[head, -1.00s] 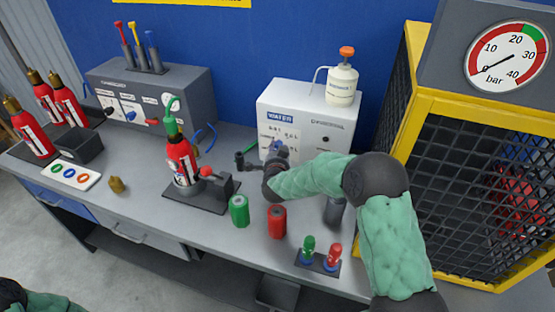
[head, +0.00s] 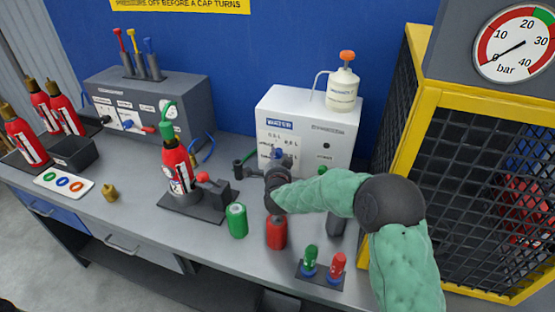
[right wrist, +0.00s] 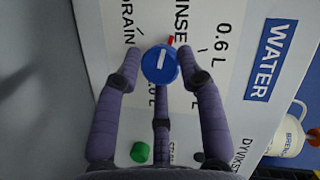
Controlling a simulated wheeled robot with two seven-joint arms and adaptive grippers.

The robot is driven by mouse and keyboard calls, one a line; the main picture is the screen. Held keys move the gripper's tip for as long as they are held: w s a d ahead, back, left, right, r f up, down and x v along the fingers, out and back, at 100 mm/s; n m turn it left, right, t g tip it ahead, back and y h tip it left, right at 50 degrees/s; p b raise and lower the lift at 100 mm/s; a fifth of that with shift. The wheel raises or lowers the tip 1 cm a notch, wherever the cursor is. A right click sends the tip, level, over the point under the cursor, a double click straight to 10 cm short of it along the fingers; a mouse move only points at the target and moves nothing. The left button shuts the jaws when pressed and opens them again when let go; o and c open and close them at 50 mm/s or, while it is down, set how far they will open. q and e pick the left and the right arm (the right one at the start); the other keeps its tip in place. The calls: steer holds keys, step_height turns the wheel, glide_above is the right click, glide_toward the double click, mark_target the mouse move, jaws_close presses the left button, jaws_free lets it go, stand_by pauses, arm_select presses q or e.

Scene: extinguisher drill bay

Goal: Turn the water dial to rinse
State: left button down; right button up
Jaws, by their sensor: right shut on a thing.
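The white water unit (head: 310,115) stands at the back of the bench. Its blue water dial (right wrist: 160,64) has a white line and shows in the right wrist view, with the printed words DRAIN and RINSE beyond it. A small red mark shows at the dial's edge on the RINSE side. My right gripper (right wrist: 160,72) is shut on the dial, with its purple fingers around it. In the head view my right gripper (head: 279,162) is at the unit's front and mostly hides the dial. My left gripper is not in view.
A red extinguisher (head: 177,168) stands in a holder left of the unit. Green (head: 237,220) and red (head: 276,232) cylinders stand in front of my right arm. A yellow-framed mesh cage (head: 460,170) is close on the right. A white bottle (head: 343,88) tops the unit.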

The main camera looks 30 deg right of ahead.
steer(key=o, duration=1.1)
steer(key=shift+w+a+r, duration=0.1)
steer(key=shift+w+a, duration=0.05)
steer(key=shift+w, duration=0.05)
steer(key=shift+s, duration=0.2)
steer(key=v, duration=1.1)
steer(key=shift+s+a, duration=0.2)
steer(key=shift+s, duration=0.15)
